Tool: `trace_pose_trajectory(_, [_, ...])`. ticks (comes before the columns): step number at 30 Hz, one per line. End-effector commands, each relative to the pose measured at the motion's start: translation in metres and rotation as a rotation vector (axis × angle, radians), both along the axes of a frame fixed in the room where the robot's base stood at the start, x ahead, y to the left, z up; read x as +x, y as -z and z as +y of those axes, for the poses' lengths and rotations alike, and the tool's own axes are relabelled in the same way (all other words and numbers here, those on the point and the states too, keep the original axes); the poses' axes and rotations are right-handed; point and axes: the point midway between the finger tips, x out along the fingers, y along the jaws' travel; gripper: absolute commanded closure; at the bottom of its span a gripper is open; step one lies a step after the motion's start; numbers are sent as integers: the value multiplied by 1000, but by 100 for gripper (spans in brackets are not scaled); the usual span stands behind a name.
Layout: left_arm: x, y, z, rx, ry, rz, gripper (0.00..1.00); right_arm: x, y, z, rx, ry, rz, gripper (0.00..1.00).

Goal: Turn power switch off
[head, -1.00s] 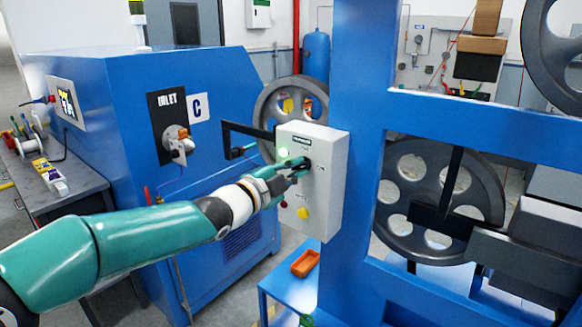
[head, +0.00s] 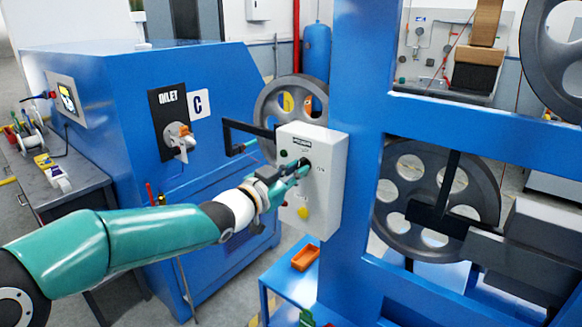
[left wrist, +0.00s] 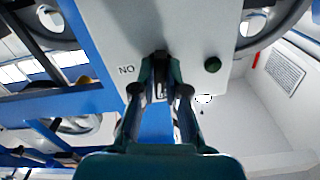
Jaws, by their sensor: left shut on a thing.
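The power switch is a black knob (head: 306,162) on the front of a light grey control box (head: 331,185), which is fixed to a blue frame post. My left gripper (head: 298,170) is at the box face, shut on the knob. In the left wrist view, my left gripper (left wrist: 160,82) has its two fingers on either side of the black knob (left wrist: 160,92), partly hiding it. Upside-down "ON" lettering is beside it. The green lamp (head: 284,153) on the box looks dark; it also shows in the left wrist view (left wrist: 212,64). My right gripper is not in view.
A large blue cabinet (head: 110,130) stands left, and spoked pulleys (head: 486,190) are at right. An orange tray (head: 305,258) lies on a low blue table below the box.

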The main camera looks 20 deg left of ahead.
Motion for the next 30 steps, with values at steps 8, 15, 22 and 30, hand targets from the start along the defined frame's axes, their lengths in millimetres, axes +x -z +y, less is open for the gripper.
trace_pose_trajectory(8, [0,-1,1,-150,-2,55,100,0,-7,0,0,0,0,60])
trace_pose_trajectory(15, [0,-2,1,-205,-3,71,100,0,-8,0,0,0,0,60])
trace_pose_trajectory(22, [0,-2,2,-214,-3,72,100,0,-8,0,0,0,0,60])
trace_pose_trajectory(30, [0,-3,2,-214,-4,71,76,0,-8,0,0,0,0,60])
